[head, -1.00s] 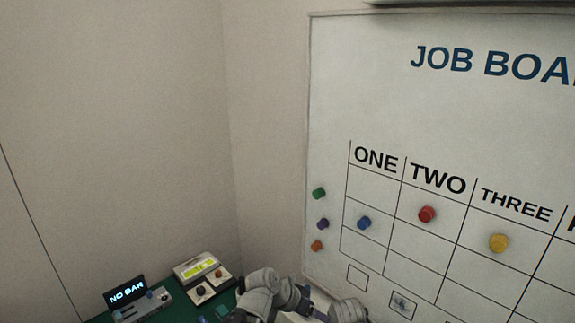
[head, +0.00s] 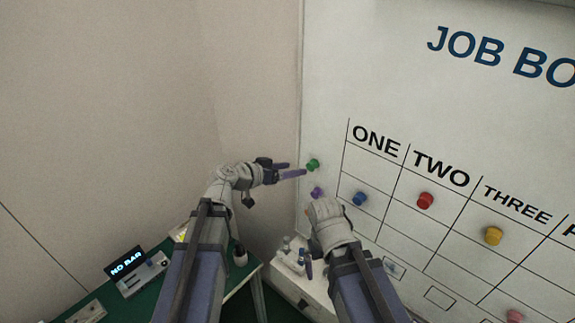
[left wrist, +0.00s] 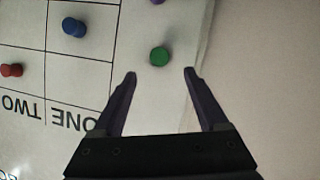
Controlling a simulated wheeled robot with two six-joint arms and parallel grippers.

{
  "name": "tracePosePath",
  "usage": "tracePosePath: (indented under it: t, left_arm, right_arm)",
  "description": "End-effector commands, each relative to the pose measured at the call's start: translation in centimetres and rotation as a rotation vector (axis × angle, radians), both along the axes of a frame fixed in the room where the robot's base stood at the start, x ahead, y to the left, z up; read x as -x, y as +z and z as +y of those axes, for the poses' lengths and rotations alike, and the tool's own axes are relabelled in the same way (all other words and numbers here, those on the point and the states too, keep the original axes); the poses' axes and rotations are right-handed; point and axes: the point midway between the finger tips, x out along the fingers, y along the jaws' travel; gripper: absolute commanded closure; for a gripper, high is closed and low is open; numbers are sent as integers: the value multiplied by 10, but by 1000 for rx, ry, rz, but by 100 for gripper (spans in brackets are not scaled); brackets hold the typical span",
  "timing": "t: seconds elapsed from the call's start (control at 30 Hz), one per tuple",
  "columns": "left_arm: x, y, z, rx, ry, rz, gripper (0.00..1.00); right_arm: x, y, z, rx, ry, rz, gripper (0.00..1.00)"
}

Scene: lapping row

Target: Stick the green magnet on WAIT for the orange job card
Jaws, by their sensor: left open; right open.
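The green magnet (head: 313,165) is on the board's left margin, left of column ONE. My left gripper (head: 297,169) is open, with its fingertips just left of it. In the left wrist view the green magnet (left wrist: 159,57) lies centred just beyond the two open fingertips (left wrist: 160,73), with no contact visible. My right gripper (head: 322,212) is lower, in front of the board's left edge; its fingers are hard to make out. No WAIT label and no orange job card can be made out in these views.
The job board (head: 380,60) carries purple (head: 317,193), blue (head: 361,199), red (head: 425,200) and yellow (head: 494,235) magnets. A green table (head: 215,282) with a NO BAR display (head: 126,264) stands lower left. A white cabinet (head: 300,290) with small items is below the board.

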Motion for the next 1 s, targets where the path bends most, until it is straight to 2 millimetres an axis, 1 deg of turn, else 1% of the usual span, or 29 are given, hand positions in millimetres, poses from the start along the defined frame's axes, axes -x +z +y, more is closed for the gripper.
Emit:
tracePosePath:
  t: [0.03,0.3,0.5,0.7,0.93,1.0]
  left_arm:
    - [-5,-4,-4,0,-1,-1,24]
    - [-31,-20,-31,-1,-3,1,24]
    - [-44,-26,-45,0,-1,1,24]
    - [-47,-28,-50,0,-1,1,24]
    - [-47,-28,-50,-1,0,1,24]
    - [-47,-28,-50,-1,0,1,32]
  right_arm:
    - [0,-4,0,0,0,0,0]
    - [0,-20,0,0,-2,-1,0]
    - [0,-26,0,0,-2,-1,0]
    - [0,-28,0,0,-3,-1,0]
    - [0,-27,0,0,-3,-1,0]
    - [0,-27,0,0,-3,-1,0]
